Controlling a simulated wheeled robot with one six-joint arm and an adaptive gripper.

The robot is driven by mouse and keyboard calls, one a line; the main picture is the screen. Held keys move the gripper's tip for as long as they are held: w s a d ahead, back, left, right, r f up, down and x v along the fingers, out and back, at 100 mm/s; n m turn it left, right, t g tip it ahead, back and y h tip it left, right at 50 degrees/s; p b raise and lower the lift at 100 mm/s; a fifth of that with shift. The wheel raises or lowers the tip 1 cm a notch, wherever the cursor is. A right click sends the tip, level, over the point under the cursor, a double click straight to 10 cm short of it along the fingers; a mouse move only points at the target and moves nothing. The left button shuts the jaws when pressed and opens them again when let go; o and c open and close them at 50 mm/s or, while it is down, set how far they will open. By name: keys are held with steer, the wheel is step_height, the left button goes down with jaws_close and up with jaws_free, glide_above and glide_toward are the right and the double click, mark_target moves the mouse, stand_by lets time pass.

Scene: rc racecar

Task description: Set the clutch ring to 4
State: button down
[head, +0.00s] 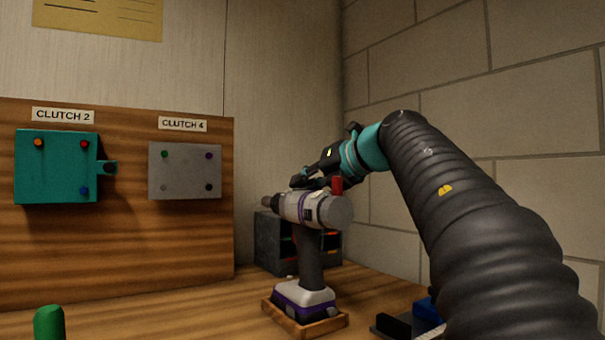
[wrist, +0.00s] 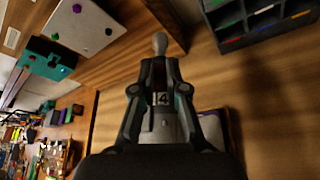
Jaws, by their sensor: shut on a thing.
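A grey and purple drill (head: 322,212) stands upright on its battery in a wooden cradle (head: 330,323), its nose toward the left. My gripper (head: 300,184) reaches down to the front of the drill from the upper right. In the wrist view, my gripper (wrist: 159,72) has its two fingers on either side of the drill's nose, shut on the clutch ring. A "4" on a dark label (wrist: 161,98) shows between the fingers, with a mark to its left that I cannot read surely. The chuck tip (wrist: 160,43) sticks out beyond. The fingers hide much of the ring.
A teal plate (head: 60,185) under "CLUTCH 2" and a grey plate (head: 185,185) under "CLUTCH 4" hang on a wooden board at left. A dark compartment bin (head: 268,245) stands behind the drill. A green object (head: 48,322) is at front left.

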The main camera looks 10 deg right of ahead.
steer(key=shift+d+f+m+y, duration=0.2)
steer(key=shift+m+y, duration=0.1)
steer(key=shift+m, duration=0.1)
steer(key=c, duration=1.2)
jaws_free()
steer(key=shift+r, duration=0.1)
steer(key=v, duration=1.2)
